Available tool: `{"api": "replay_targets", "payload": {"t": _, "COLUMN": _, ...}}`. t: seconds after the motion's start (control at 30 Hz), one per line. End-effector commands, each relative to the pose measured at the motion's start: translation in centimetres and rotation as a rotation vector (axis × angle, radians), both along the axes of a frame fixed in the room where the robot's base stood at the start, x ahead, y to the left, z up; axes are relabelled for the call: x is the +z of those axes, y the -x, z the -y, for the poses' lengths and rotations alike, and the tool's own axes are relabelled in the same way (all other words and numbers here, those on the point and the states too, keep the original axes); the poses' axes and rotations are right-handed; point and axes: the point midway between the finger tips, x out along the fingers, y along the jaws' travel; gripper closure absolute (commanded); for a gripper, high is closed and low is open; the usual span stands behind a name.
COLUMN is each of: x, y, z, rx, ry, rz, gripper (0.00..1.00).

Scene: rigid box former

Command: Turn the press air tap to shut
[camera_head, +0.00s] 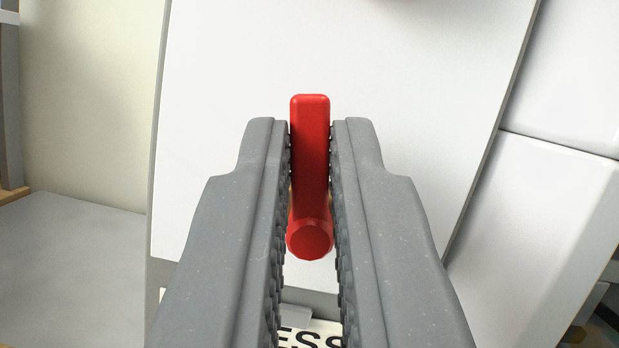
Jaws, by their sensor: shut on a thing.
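The press air tap (310,150) shows as a red lever with a round red hub at its lower end. In this picture the lever points up from the hub, in front of a white panel. My gripper (310,130) is shut on the red lever, with one ribbed grey finger against each side. The lever's top end stands a little above the fingertips. The tap's body and whatever lies behind the hub are mostly hidden, with only a small brassy patch showing beside the lever.
The white panel (230,80) fills the middle behind the tap. A label (315,335) with partly hidden black letters "ESS" lies below. White housing panels (540,220) stand at the right. A grey surface (70,270) and a cream wall (90,100) are at the left.

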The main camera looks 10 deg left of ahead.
Motion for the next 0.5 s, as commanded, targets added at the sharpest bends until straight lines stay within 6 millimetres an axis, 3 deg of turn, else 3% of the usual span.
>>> {"api": "replay_targets", "payload": {"t": 0.5, "x": -0.34, "y": -0.14, "z": 0.32, "rx": 0.0, "ry": -0.215, "rz": -0.058, "gripper": 1.0}}
